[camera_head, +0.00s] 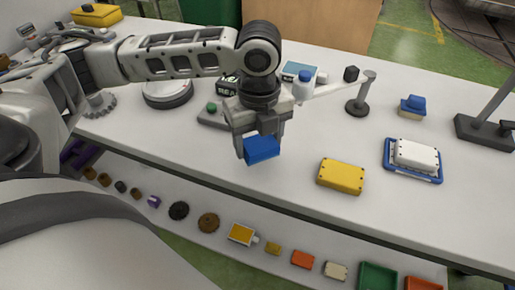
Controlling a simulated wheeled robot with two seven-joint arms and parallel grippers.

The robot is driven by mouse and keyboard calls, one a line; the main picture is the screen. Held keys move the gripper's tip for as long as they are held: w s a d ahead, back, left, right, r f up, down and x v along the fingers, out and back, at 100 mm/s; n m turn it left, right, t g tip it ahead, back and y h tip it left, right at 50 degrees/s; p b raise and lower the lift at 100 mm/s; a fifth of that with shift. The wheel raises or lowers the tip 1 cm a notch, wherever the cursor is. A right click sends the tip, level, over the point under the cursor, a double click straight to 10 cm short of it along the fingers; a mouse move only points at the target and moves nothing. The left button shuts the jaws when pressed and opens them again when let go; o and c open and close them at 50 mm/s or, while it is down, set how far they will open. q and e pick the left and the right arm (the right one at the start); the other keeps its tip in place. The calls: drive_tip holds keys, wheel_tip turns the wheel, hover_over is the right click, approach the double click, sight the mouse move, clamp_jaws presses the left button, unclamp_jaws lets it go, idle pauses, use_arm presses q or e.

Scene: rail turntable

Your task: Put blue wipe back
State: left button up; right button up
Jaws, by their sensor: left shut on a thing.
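My left gripper (259,140) is above the front part of the white table, left of the yellow box. It is shut on a blue, folded-looking block, which appears to be the blue wipe (263,150). The wipe hangs between the fingertips, and the fingers hide part of it. I cannot tell how high it is above the table. My right gripper is not in view.
A yellow box (341,176) lies right of the wipe. Further right are a white box on a blue-rimmed tray (389,173), a blue-and-yellow object (412,106) and a dark stand (484,131). A lower shelf (185,236) holds several small parts.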

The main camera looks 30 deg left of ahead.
sight(257, 139)
use_arm(q)
drive_tip(key=shift+w+a+f, duration=0.15)
drive_tip(key=shift+a+f, duration=0.1)
drive_tip(key=shift+f, duration=0.15)
wheel_tip(257, 139, down, 3)
drive_tip(key=shift+a+r, duration=0.1)
drive_tip(key=shift+r, duration=0.1)
drive_tip(key=shift+w+f, duration=0.1)
drive_tip(key=shift+f, duration=0.15)
drive_tip(key=shift+f, duration=0.15)
drive_tip(key=o, duration=0.9)
